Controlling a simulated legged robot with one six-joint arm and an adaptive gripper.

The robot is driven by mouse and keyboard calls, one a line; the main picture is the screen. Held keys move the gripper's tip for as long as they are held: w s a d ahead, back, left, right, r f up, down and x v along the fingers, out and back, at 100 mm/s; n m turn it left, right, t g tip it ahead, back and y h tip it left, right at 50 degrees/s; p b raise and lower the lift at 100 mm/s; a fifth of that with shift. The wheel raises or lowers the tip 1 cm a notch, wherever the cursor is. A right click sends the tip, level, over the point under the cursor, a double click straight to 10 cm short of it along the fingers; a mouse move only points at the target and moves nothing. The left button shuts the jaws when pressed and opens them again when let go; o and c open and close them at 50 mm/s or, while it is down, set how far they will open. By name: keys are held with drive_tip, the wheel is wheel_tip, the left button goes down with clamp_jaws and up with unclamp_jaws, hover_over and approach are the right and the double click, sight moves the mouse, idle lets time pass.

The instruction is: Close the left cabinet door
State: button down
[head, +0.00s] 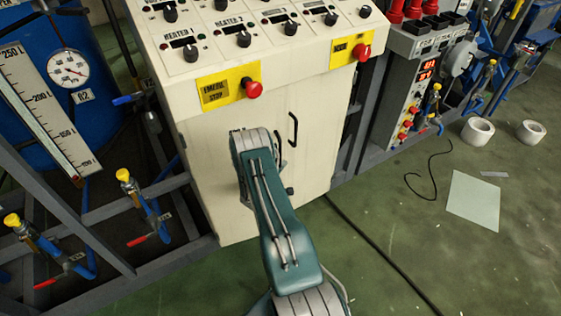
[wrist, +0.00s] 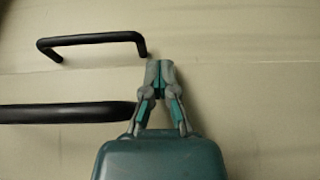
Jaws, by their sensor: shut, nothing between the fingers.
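The cream cabinet's left door (head: 205,150) is in the head view, partly hidden behind my arm. It looks flush or nearly flush with the right door (head: 315,135); I cannot tell whether a small gap remains. The right door's black handle (head: 293,130) shows, and the left one (head: 279,140) is partly covered by my arm. In the wrist view my gripper (wrist: 160,66) is shut and empty, its tips close to the door faces near the seam. Two black handles (wrist: 90,40) (wrist: 65,112) lie to its left. I cannot tell whether the tips touch. The head view hides my gripper.
Heater knobs (head: 243,39) and red emergency stops (head: 253,89) are on the panel above the doors. A pipe frame with yellow-capped valves (head: 124,175) stands at the left. A black cable (head: 385,255) crosses the green floor, and paper (head: 474,201) lies at the right.

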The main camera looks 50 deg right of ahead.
drive_tip(key=s+a, duration=0.1)
drive_tip(key=s, duration=0.6)
drive_tip(key=s+a+f+m+g+y, duration=0.1)
drive_tip(key=s+a+f+g+y, duration=0.2)
drive_tip(key=s+f+y, duration=0.3)
drive_tip(key=s+a+f+g+y, duration=0.3)
drive_tip(key=s+f, duration=0.4)
drive_tip(key=f, duration=0.1)
drive_tip(key=a+f+m+t+y, duration=0.2)
drive_tip(key=a+f+t+y, duration=0.25)
drive_tip(key=a+y, duration=0.85)
drive_tip(key=w+r+m+t+h, duration=0.3)
drive_tip(key=w+r+t, duration=0.4)
drive_tip(key=w+t, duration=0.3)
drive_tip(key=s+d+r+m+t+h, duration=0.2)
drive_tip(key=s+d+r+t+h, duration=0.2)
drive_tip(key=d+r+h, duration=0.7)
drive_tip(key=x, duration=1.4)
drive_tip(key=shift+w+r, duration=0.3)
drive_tip(key=shift+r, duration=0.15)
